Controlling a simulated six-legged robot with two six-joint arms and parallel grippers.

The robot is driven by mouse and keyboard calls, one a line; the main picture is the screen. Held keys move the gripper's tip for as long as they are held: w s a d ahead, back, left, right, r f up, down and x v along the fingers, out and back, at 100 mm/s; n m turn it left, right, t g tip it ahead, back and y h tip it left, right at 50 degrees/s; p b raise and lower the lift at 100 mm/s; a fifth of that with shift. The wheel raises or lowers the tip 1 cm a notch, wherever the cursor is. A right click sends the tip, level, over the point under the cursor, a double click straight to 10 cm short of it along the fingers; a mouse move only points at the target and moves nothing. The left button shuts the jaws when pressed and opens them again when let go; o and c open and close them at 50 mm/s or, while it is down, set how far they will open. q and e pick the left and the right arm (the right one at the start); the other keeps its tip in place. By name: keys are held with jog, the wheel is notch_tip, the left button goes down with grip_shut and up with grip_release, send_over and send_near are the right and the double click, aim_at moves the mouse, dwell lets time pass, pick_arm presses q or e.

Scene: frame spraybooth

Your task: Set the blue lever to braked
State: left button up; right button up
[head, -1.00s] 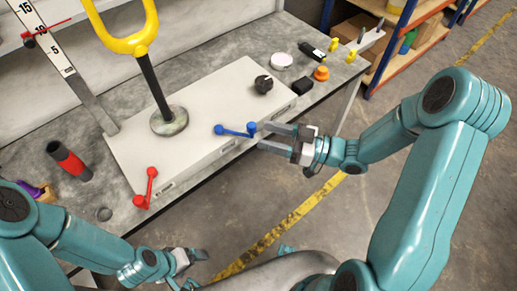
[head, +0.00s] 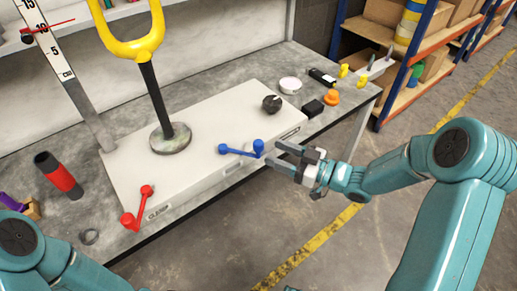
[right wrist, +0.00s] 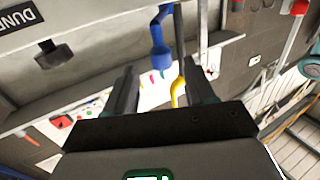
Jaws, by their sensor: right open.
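The blue lever (head: 240,152) is on the front edge of the white panel box (head: 215,118). Its arm points right, with an upright knob at the right end. My right gripper (head: 274,154) is open, with its fingertips just right of the knob, apparently not closed on anything. In the right wrist view the blue lever (right wrist: 159,50) hangs in beyond the gap between my open fingers (right wrist: 160,88). Its position labels cannot be read. My left gripper is out of view; only part of that arm shows at lower left.
A red lever (head: 137,208) is on the box's left front. A black knob (head: 271,104) and a yellow-handled post (head: 158,90) stand on the box.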

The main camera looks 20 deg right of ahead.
aim_at(258, 147)
jog(key=b+x, duration=0.1)
jog(key=x, duration=0.5)
jog(key=shift+w+a, duration=0.15)
grip_shut()
